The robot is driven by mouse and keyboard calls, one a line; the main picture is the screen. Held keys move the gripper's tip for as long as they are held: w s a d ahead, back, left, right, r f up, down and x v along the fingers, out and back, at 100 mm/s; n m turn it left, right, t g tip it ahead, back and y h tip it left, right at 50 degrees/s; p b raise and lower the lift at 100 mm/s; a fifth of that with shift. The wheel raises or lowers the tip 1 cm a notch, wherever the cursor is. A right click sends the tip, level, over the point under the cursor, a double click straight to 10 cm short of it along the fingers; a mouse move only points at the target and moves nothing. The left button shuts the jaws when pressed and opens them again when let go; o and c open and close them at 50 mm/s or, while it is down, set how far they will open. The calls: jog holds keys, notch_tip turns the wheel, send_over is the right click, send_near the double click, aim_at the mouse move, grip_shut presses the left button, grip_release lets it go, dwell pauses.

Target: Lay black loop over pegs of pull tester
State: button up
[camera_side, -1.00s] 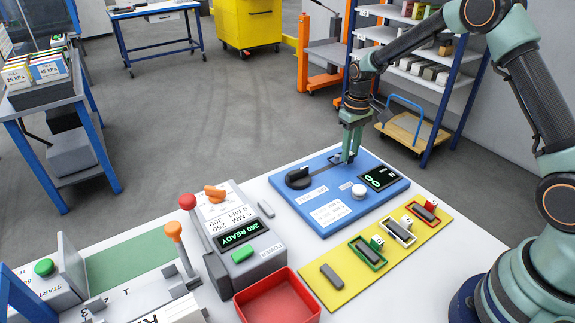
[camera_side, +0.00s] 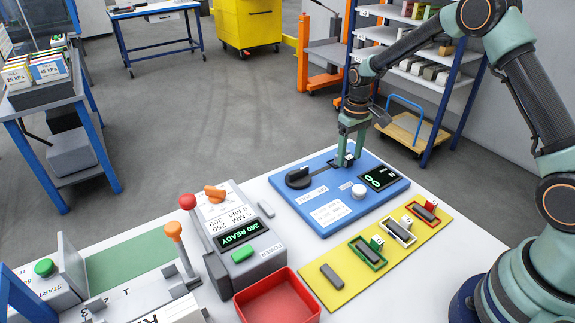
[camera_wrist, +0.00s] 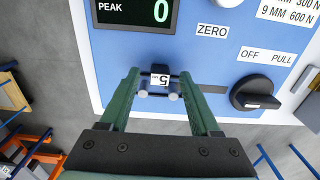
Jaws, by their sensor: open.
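The black loop with a white "5" tag (camera_wrist: 160,80) lies at the two pale metal pegs (camera_wrist: 158,96) of the blue pull tester (camera_side: 318,212). Its dark band shows close to both pegs, but I cannot tell whether it goes fully around them. My gripper (camera_wrist: 160,73) is open, one finger on each side of the loop and apart from it. In the side view my gripper (camera_side: 347,163) points down at the tester's far edge and partly hides the loop and pegs.
The tester's display (camera_side: 379,178) reads 0; its black OFF/PULL knob (camera_side: 298,178) is left of my gripper. A yellow board (camera_side: 345,287) holds green, white and red loops and one bare grey block (camera_side: 332,277). A red bin (camera_side: 278,302) and a grey crimping unit (camera_side: 241,243) stand nearer.

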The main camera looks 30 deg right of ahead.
jog(key=shift+r, duration=0.15)
notch_tip(320, 180, up, 19)
dwell(1.1)
jog(key=s+a+r+t, duration=0.3)
jog(key=s+a+r, duration=0.15)
jog(key=s, duration=0.45)
jog(key=s+a+f+t, duration=0.2)
jog(key=s+a, duration=0.1)
jog(key=s, duration=0.7)
jog(key=shift+s+t, duration=0.2)
jog(key=shift+t, duration=0.1)
